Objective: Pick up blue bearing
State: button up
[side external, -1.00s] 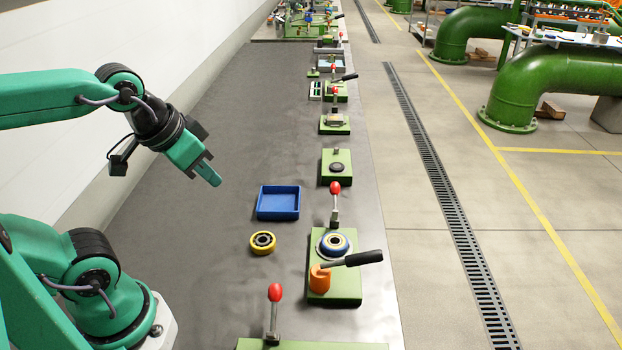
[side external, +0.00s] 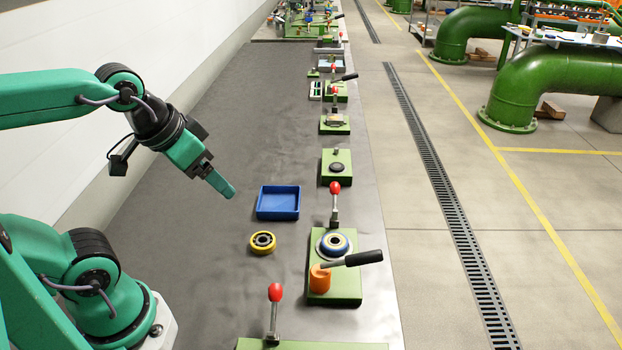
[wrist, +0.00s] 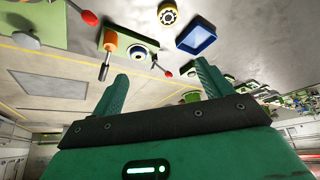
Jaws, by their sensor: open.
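The blue bearing (side external: 334,244) is a ring with a pale centre. It sits on a round seat on a green fixture plate (side external: 318,291), beside an orange clamp part with a black handle (side external: 357,259). The bearing also shows in the wrist view (wrist: 138,52), upper left of centre. My gripper (side external: 229,190) is in the air, left of and above the fixture, apart from the bearing. In the wrist view its two fingers (wrist: 163,82) stand wide apart with nothing between them.
A yellow bearing (side external: 262,242) lies on the grey bench left of the fixture. A blue tray (side external: 278,203) stands behind it. A red-knobbed lever (side external: 335,190) rises just behind the blue bearing; another (side external: 275,293) stands in front. The bench's left side is clear.

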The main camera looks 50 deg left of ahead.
jog(key=n+g, duration=0.6)
jog(key=n, duration=0.6)
send_over(335, 242)
notch_tip(335, 242, down, 14)
jog(key=shift+s+a+r, duration=0.1)
jog(key=shift+f, duration=0.3)
jog(key=shift+f, duration=1.3)
